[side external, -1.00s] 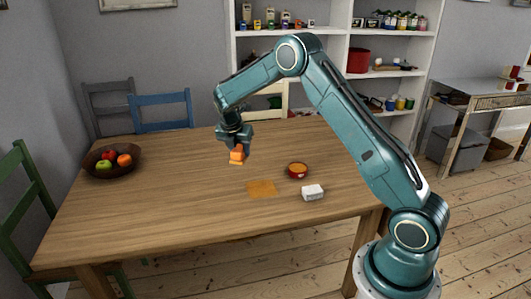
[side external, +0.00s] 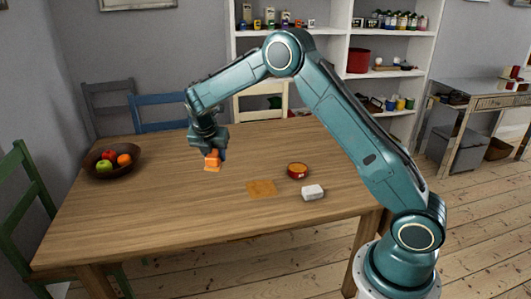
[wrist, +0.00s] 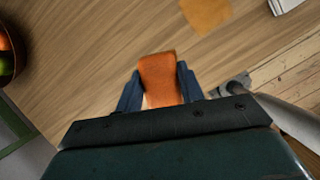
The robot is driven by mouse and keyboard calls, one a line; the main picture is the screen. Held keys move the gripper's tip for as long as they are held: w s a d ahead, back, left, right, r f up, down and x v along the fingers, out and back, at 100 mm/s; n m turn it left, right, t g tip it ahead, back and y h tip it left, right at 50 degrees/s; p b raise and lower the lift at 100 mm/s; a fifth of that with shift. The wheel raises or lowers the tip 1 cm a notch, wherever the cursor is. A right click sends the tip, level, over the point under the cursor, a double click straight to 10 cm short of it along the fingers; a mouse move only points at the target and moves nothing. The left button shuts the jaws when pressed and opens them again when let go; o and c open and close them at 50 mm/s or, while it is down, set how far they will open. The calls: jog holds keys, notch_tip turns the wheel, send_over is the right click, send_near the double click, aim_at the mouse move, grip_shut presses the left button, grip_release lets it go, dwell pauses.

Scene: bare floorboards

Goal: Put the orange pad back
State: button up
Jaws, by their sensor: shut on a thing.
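My gripper (side external: 211,155) is shut on the orange pad (side external: 212,161) and holds it over the left-middle part of the wooden table. In the wrist view the orange pad (wrist: 159,76) sits between the two dark fingers of my gripper (wrist: 159,88). In the side view its lower end is close to the table top; I cannot tell whether it touches. A flat orange-brown square (side external: 261,188) lies on the table to the right of my gripper. It also shows at the top of the wrist view (wrist: 206,12).
A dark bowl of fruit (side external: 133,174) stands to the left. A small red bowl with orange contents (side external: 298,171) and a white block (side external: 313,192) are to the right of the square. Chairs surround the table (side external: 150,222); its front left is clear.

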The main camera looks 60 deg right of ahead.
notch_tip(320, 180, down, 13)
jog(key=shift+r, duration=0.1)
dwell(0.3)
jog(key=shift+f, duration=2.2)
jog(key=shift+f, duration=0.15)
jog(key=o, duration=0.9)
jog(key=v, duration=1.2)
